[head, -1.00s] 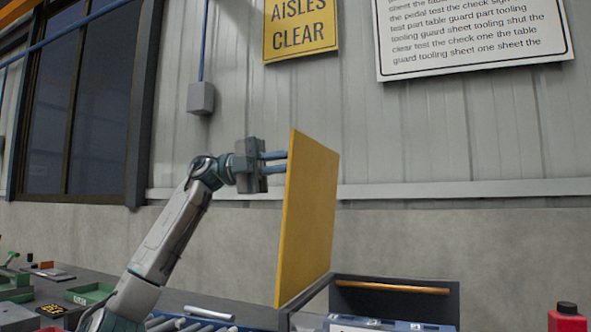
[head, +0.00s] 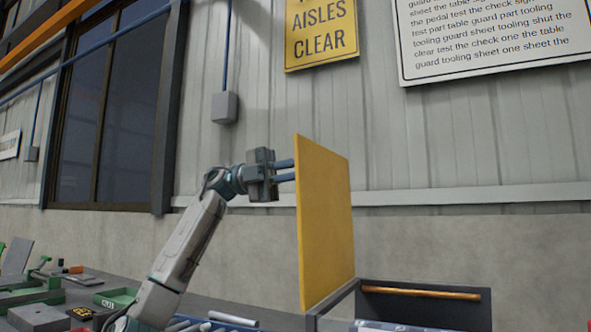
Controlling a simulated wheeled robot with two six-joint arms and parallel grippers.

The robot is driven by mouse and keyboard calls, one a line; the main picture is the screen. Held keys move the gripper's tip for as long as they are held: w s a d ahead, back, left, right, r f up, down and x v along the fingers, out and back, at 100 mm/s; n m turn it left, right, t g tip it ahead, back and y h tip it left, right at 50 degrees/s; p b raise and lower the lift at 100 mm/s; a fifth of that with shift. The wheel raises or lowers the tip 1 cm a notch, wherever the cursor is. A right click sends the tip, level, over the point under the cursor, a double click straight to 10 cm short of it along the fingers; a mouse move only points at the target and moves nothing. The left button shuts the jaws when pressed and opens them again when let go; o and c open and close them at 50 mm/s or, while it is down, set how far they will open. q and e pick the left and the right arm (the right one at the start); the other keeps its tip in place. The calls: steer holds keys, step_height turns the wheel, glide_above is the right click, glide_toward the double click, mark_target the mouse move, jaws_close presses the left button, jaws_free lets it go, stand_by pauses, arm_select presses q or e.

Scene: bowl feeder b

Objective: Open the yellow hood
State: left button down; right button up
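The yellow hood (head: 325,222) is a flat panel standing nearly upright at the left side of a dark open-topped box (head: 482,308). My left gripper (head: 287,170) comes in from the left at the hood's upper left edge. Its two blue-grey fingers are apart with a gap between them. They reach to the hood's edge, and their tips are hidden behind it, so contact cannot be told. My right gripper is not in view.
An orange-brown bar (head: 420,292) runs along the box's back wall. Pale rollers (head: 233,318) lie left of the box. Green trays (head: 117,298) and small parts sit on the bench at far left. The wall behind carries signs (head: 320,35); space above the box is clear.

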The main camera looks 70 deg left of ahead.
arm_select(q)
steer(key=c, duration=1.5)
jaws_free()
steer(key=shift+w+d+f, duration=0.15)
steer(key=shift+f, duration=0.1)
steer(key=v, duration=1.1)
steer(key=shift+r, duration=0.1)
